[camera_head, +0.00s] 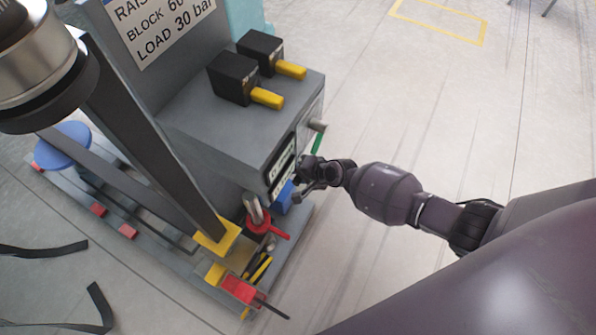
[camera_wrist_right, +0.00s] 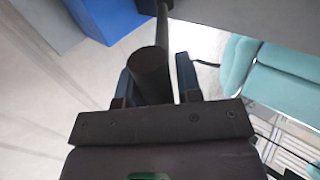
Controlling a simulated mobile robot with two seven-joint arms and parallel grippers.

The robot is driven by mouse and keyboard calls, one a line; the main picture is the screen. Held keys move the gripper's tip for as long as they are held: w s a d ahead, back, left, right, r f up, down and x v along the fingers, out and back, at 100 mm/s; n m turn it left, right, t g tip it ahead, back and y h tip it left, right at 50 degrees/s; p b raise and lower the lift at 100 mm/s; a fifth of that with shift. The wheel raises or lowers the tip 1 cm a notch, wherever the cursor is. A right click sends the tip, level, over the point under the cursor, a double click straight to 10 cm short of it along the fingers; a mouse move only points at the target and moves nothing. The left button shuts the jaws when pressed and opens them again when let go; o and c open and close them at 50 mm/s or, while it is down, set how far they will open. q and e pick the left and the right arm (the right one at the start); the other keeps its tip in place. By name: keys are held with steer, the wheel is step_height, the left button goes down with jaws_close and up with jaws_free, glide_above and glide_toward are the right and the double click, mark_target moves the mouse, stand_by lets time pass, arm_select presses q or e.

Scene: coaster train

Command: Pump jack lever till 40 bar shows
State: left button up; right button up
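The grey jack unit (camera_head: 235,130) stands at the upper middle of the head view. Two small white displays (camera_head: 280,160) are on its right-hand face; I cannot read their figures. My right gripper (camera_head: 307,185) is low beside this face. In the right wrist view a thick dark round bar (camera_wrist_right: 150,75), apparently the jack lever, stands between the two fingers of my right gripper (camera_wrist_right: 158,85). The left finger looks close against it; whether both fingers press on it is unclear.
Two black blocks with yellow levers (camera_head: 266,98) sit on top of the unit. A red handwheel (camera_head: 263,222) and a red block (camera_head: 240,289) are low in front. A teal seat (camera_wrist_right: 285,80) shows in the wrist view. The floor at the right is clear.

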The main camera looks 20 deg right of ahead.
jaws_close()
steer(key=w+r, duration=0.1)
steer(key=w+a+r+p, duration=0.1)
steer(key=w+a+r, duration=0.1)
steer(key=r, duration=0.1)
steer(key=shift+a+p, duration=0.1)
steer(key=shift+p, duration=0.3)
arm_select(q)
steer(key=shift+d+r+g, duration=0.1)
steer(key=shift+r+g, duration=0.15)
steer(key=shift+g, duration=0.05)
arm_select(e)
steer(key=shift+f, duration=0.1)
steer(key=shift+o, duration=2.1)
jaws_free()
steer(key=shift+a, duration=0.1)
steer(key=shift+f, duration=0.2)
steer(key=shift+s, duration=0.1)
